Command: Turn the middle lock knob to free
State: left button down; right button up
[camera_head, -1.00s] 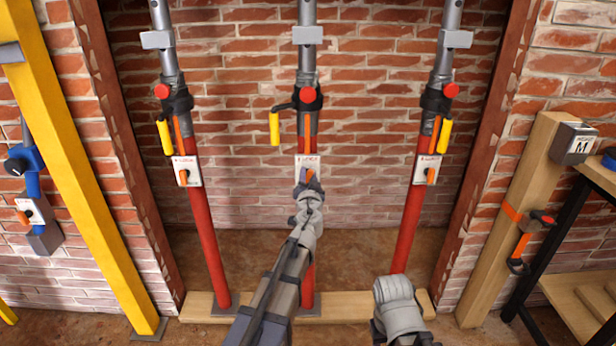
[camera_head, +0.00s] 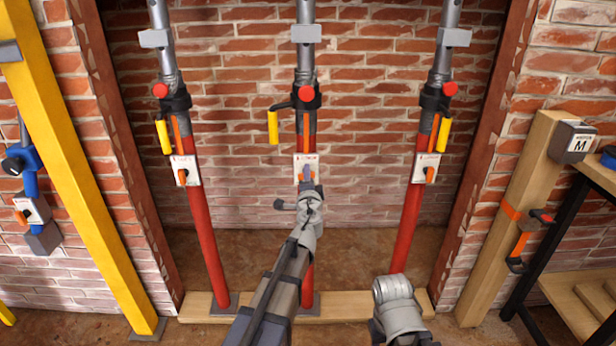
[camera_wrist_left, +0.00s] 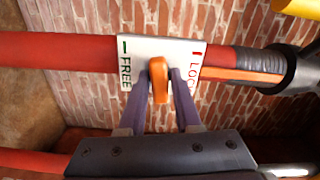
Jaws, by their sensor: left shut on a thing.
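The middle lock knob (camera_wrist_left: 159,80) is an orange lever on a white plate (camera_wrist_left: 135,47) marked FREE and LOCK, fixed to the middle red post (camera_wrist_left: 60,52). In the wrist view the lever stands across the post, between the two words. My left gripper (camera_wrist_left: 160,77) is shut on it, with one purple finger on each side. In the head view my left gripper (camera_head: 307,177) covers most of the knob, and the top of the plate (camera_head: 306,158) shows above it. My right gripper is not in view; only part of my right arm shows at the lower right.
Similar posts stand left (camera_head: 205,235) and right (camera_head: 405,225), each with an orange-knobbed plate. A yellow handle (camera_head: 273,127) hangs beside the middle post above the plate. A yellow beam (camera_head: 75,170) leans at the left; a wooden beam (camera_head: 505,225) stands at the right.

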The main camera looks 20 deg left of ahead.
pick_arm(q)
jog(key=shift+m, duration=0.9)
jog(key=c, duration=0.8)
grip_release()
jog(key=shift+o, duration=0.2)
jog(key=v, duration=0.8)
